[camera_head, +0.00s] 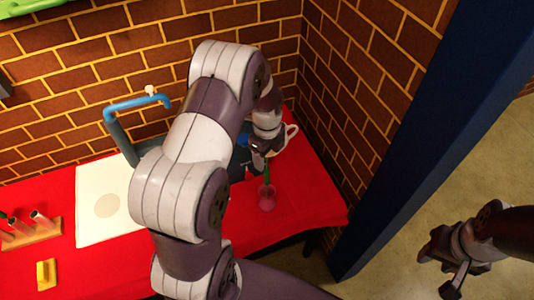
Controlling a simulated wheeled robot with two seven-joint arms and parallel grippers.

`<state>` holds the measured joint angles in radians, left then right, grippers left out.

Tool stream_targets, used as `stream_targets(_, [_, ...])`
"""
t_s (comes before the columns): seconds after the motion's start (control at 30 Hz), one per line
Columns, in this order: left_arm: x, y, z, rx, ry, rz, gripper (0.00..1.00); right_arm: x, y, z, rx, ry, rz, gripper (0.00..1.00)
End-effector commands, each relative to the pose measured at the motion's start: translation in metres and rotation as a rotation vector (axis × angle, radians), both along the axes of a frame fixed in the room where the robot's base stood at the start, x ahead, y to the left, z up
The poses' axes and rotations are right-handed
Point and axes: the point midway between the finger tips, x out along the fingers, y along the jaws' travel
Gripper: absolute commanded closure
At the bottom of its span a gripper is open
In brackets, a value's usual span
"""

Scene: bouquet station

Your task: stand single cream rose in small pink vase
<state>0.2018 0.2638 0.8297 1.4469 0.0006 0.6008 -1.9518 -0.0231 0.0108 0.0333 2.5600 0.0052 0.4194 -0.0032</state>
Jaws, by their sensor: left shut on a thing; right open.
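The small pink vase (267,198) stands upright on the red table, right of my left arm. My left gripper (259,150) is just above and behind it, partly hidden by its own wrist. It is shut on a thin green stem (267,171), which runs down to the vase's mouth. I cannot tell how far the stem goes inside. The cream bloom is not clearly visible. My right gripper (459,272) is open and empty at the lower right, over the floor and away from the table.
A white mat (103,178) lies on the red table (310,205). A blue pipe (135,102) rises behind it. A wooden rack (32,236) with tubes and a yellow block (46,274) are at the left. A brick wall and a dark blue post (425,120) bound the right side.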

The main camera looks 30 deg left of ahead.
Motion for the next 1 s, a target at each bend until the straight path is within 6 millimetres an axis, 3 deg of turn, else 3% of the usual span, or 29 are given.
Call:
stream_targets(0.7, [0.0000,0.0000,-0.0076,0.000,0.000,0.000,0.67,0.0000,0.0000,-0.0046,0.000,0.000,0.000,0.57])
stream_targets(0.73, [0.0000,0.0000,-0.0073,0.000,0.000,0.000,0.31,0.0000,0.0000,-0.0043,0.000,0.000,0.000,0.57])
stream_targets(0.8, [0.0000,0.0000,-0.0071,0.000,0.000,0.000,0.08,0.0000,0.0000,-0.0042,0.000,0.000,0.000,0.57])
stream_targets(1.0, [0.0000,0.0000,-0.0071,0.000,0.000,0.000,0.07,0.0000,0.0000,-0.0042,0.000,0.000,0.000,0.57])
